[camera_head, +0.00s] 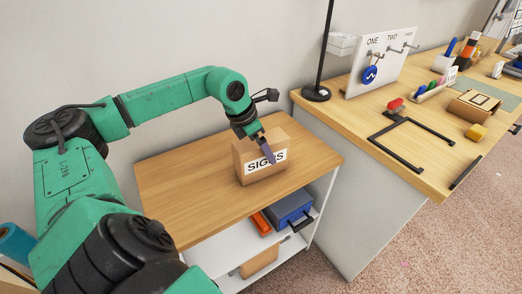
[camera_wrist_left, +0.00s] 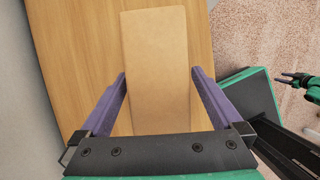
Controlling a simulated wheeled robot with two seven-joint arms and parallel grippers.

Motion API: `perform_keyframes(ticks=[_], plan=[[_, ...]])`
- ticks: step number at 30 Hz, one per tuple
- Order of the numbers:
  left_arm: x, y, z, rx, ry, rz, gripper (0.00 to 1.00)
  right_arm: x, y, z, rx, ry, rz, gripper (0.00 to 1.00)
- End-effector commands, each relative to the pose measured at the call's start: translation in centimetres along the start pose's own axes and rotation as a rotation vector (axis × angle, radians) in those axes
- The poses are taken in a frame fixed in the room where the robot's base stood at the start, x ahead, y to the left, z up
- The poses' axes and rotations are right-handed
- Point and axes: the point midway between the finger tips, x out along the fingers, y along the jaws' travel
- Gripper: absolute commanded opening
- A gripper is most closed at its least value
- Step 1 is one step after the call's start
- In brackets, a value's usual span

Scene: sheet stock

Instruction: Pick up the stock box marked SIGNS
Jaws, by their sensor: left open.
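The brown cardboard stock box marked SIGNS (camera_head: 262,176) stands upright on the wooden top of a low shelf unit, with its white label facing the front. My left gripper (camera_head: 268,154) is over the box from above, and one finger covers part of the label. In the left wrist view the box (camera_wrist_left: 156,50) is seen from above between the two purple fingers of the left gripper (camera_wrist_left: 158,76). They are open, one on each side of it, and I see no clear grip. A small dark gripper on a green arm, seemingly my right one (camera_wrist_left: 290,79), shows at the right edge.
The wooden top (camera_head: 180,190) is clear around the box. Below it are a blue box (camera_head: 290,208) and an orange item (camera_head: 261,222). A higher workbench (camera_head: 350,118) stands close to the right, with a black stand (camera_head: 317,94) and a white hook board (camera_head: 385,62).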

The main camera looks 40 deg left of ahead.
Motion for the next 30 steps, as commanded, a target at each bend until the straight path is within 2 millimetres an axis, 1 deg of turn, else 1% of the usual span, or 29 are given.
perform_keyframes(ticks=[1, 3, 5, 11, 30], plan=[[0.8, -0.1, 0.1, -0.001, -0.001, -0.005, 1.00, -0.2, -0.3, -0.1, 0.001, 0.002, -0.004, 0.50], [1.6, -0.1, 0.1, -0.001, -0.001, -0.003, 1.00, -0.3, -0.6, -0.2, 0.001, 0.003, -0.008, 0.50], [2.0, 0.0, 0.1, -0.001, -0.001, -0.001, 1.00, -0.2, -0.8, -0.2, 0.001, 0.003, -0.011, 0.50], [2.0, 0.0, 0.0, -0.001, 0.000, 0.000, 1.00, -0.2, -0.9, -0.2, -0.001, 0.004, -0.012, 0.50], [2.4, 0.0, -0.2, -0.001, 0.000, 0.000, 1.00, 0.2, -0.1, 0.0, -0.002, 0.000, -0.002, 0.50]])
